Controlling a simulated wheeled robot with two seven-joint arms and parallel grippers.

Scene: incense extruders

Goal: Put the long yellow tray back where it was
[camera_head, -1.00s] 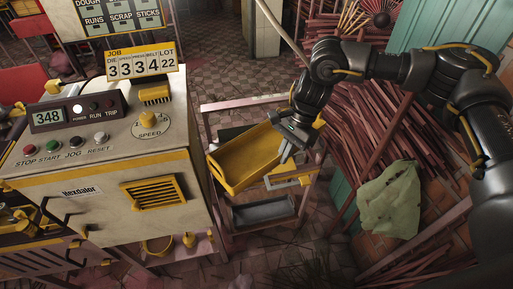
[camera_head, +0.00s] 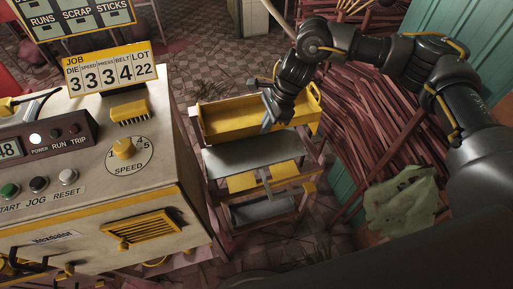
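The long yellow tray (camera_head: 228,126) lies lengthwise across the upper part of the small rack (camera_head: 213,190) beside the machine, and looks roughly level. Whether it rests fully on the rack is unclear. My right gripper (camera_head: 268,112) reaches down from the upper right to the tray's near long wall, around its middle. Its fingers overlap that wall in the picture; the gap between them is too small to judge, so I cannot tell whether they grip it. My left gripper is not in view.
Below the tray are a grey shelf (camera_head: 235,159), a shorter yellow tray (camera_head: 242,183) and a grey tray (camera_head: 274,210). The machine (camera_head: 150,185) stands close at left. Bundles of red sticks (camera_head: 365,130) and a green cloth (camera_head: 402,203) are at right.

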